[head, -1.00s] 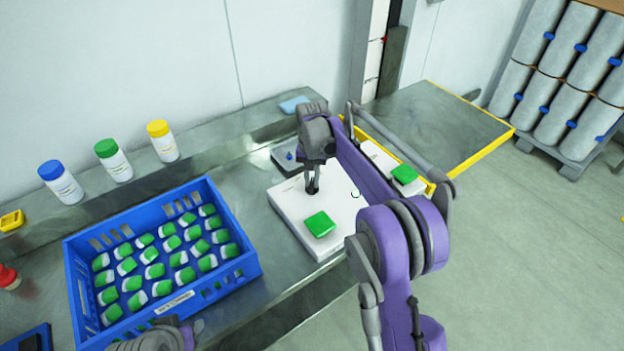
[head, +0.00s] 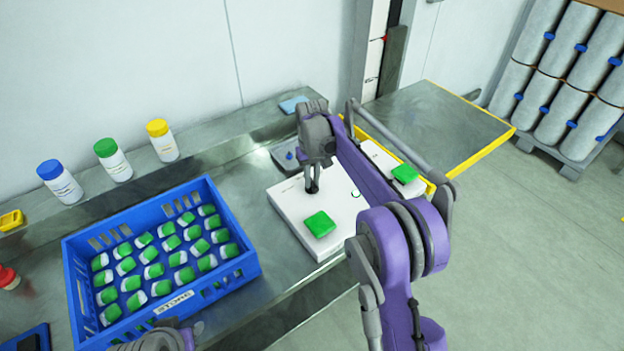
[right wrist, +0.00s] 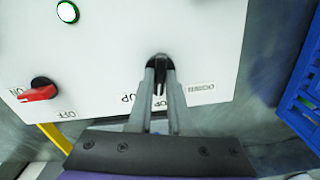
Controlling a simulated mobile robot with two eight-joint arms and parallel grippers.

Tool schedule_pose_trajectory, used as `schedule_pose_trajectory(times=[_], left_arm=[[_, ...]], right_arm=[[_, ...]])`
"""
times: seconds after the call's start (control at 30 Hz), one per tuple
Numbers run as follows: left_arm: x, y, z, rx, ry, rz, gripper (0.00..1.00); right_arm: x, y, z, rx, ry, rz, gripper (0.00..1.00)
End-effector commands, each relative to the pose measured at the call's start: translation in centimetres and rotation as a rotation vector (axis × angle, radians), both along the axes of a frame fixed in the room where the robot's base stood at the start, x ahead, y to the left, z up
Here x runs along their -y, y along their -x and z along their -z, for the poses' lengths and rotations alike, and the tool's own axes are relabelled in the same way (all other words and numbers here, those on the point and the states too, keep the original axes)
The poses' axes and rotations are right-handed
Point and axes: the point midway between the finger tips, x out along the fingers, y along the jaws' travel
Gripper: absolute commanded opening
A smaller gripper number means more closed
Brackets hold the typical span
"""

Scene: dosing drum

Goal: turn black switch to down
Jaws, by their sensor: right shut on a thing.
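The black switch (right wrist: 159,64) sits on the white panel box (right wrist: 110,40) in the right wrist view, by an "UP" label. My right gripper (right wrist: 160,84) is shut on it; the fingers hide part of the switch. In the head view the same white box (head: 285,204) lies on the bench, and my right gripper (head: 312,188) reaches its top from above.
A red switch (right wrist: 40,92) and a green-ringed round light (right wrist: 68,11) are on the same panel. A green block (head: 320,223) is on the box. A blue crate (head: 250,268) of green-and-white items stands to the left. Bottles, including a yellow-capped one (head: 163,143), stand behind.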

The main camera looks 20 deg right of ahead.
Motion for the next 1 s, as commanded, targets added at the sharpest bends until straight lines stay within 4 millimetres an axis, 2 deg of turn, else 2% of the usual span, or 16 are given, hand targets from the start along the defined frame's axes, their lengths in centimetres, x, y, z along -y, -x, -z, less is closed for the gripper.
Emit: schedule_pose_trajectory(times=[0.6, 1.0], left_arm=[[0.00, 0.16, 0.38, -0.003, 0.000, 0.000, 0.45], [0.00, 0.21, 0.50, -0.004, 0.000, 0.000, 0.45]], right_arm=[[0.01, 0.00, -0.02, 0.000, 0.000, -0.585, 0.00], [0.01, -0.01, -0.03, 0.000, 0.000, -0.901, 0.00]])
